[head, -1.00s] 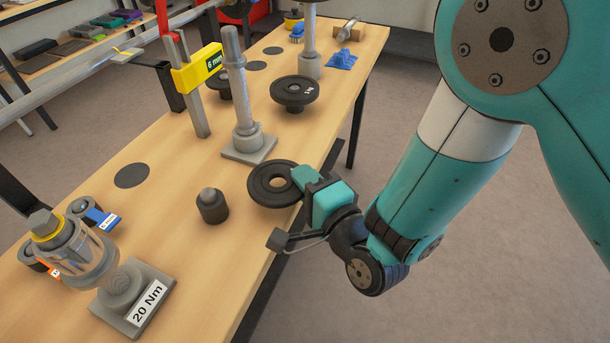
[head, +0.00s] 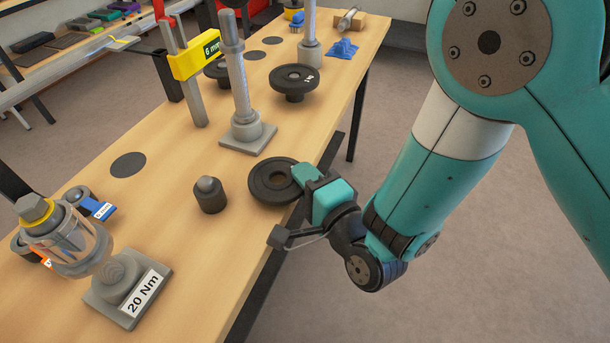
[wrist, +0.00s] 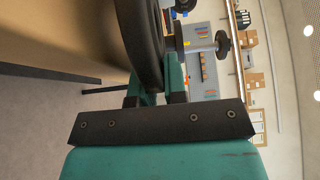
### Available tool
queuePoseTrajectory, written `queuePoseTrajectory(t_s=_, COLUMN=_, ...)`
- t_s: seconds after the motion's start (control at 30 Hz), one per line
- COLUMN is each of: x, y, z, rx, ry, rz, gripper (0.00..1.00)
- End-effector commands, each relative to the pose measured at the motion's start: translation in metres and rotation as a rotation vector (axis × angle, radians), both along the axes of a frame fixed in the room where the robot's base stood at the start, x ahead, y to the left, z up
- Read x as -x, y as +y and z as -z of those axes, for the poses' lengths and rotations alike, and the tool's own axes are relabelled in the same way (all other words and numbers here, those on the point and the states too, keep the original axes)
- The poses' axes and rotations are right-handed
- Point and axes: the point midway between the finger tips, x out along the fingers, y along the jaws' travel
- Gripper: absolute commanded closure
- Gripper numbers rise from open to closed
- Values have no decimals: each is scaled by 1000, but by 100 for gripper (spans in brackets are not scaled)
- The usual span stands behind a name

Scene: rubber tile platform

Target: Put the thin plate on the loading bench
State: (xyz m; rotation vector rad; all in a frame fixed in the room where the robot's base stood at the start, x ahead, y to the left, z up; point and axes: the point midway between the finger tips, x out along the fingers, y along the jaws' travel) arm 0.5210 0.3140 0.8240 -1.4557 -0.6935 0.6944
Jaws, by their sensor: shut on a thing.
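A dark round plate with a raised rim and a central hub (head: 273,181) is at the right edge of the wooden bench (head: 160,240). My gripper (head: 305,187) is shut on the right side of its rim. In the wrist view the plate (wrist: 143,40) stands large and edge-on between the fingers (wrist: 157,85). Whether the plate touches the bench top or hangs just above it, I cannot tell.
A grey post on a square base (head: 246,134) stands just behind the held plate. A short dark peg (head: 209,195) is left of it. A "20 Nm" block (head: 127,290) and a clear canister (head: 66,240) are in front. Bare wood surrounds a dark disc mark (head: 128,165).

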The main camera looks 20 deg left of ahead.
Motion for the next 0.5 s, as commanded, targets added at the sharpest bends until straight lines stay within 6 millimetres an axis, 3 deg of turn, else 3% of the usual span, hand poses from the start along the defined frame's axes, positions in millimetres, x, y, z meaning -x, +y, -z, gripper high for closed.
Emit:
queuePoseTrajectory(t_s=0.3, x=0, y=0, z=4, rx=-3, ry=-1, rz=1, gripper=100)
queuePoseTrajectory(t_s=0.33, x=0, y=0, z=4, rx=-3, ry=-1, rz=1, gripper=85)
queuePoseTrajectory(t_s=0.4, x=0, y=0, z=3, rx=-3, ry=-1, rz=1, gripper=69)
queuePoseTrajectory(t_s=0.47, x=0, y=0, z=4, rx=-1, ry=-1, rz=0, gripper=58)
queuePoseTrajectory(t_s=0.5, x=0, y=0, z=4, rx=0, ry=0, rz=0, gripper=58)
